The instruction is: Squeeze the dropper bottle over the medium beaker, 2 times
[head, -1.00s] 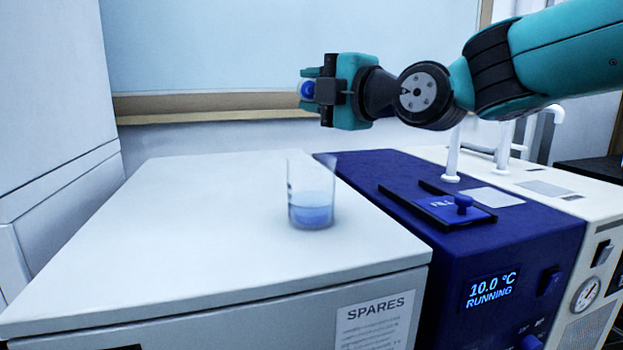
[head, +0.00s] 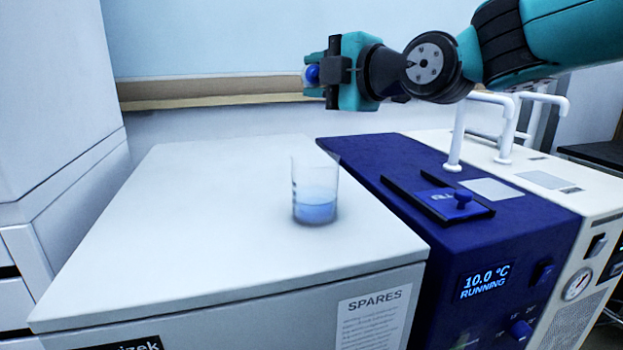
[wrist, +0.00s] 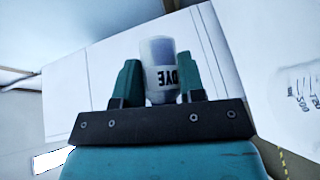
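My gripper (head: 322,73) is high in the air, shut on the dropper bottle. In the head view the bottle (head: 312,75) shows only as a small blue and pale end past the fingers. In the wrist view the pale bottle (wrist: 160,70), labelled DYE, sits between the two teal fingers. The clear beaker (head: 315,196) with blue liquid stands upright on the white cabinet top, well below my gripper. It also shows in part at the right edge of the wrist view (wrist: 299,92).
The white cabinet top (head: 200,220) is otherwise clear. White pipes (head: 455,140) rise behind the lid. A tall pale cabinet (head: 60,100) stands at the left.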

